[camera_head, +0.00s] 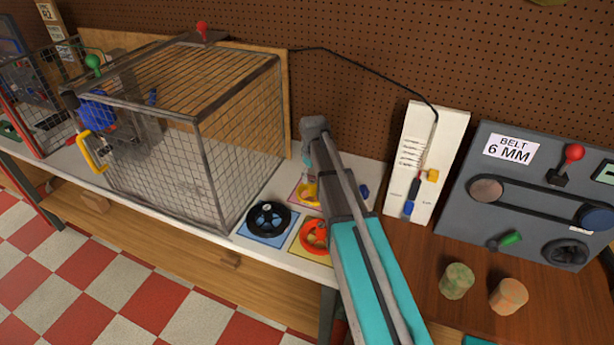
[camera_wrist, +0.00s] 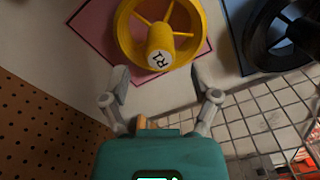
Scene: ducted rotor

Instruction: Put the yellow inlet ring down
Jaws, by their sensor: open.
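The yellow inlet ring (camera_wrist: 188,52), with spokes and a hub marked R1, lies on a pink square mat (camera_wrist: 98,30) in the wrist view. In the head view the ring (camera_head: 309,196) shows partly, behind my arm, on the same mat. My gripper (camera_wrist: 160,80) is open. Its two fingertips stand apart on either side of the hub end of the ring, near its rim, and nothing is held between them. In the head view the fingers are mostly hidden by my arm. I cannot tell whether a fingertip touches the ring.
A black ring (camera_head: 268,217) on a blue mat and an orange-red ring (camera_head: 313,237) on a yellow mat lie close by. A wire mesh cage (camera_head: 198,140) stands to the left. A white panel (camera_head: 432,150) and a grey belt board (camera_head: 535,195) stand to the right.

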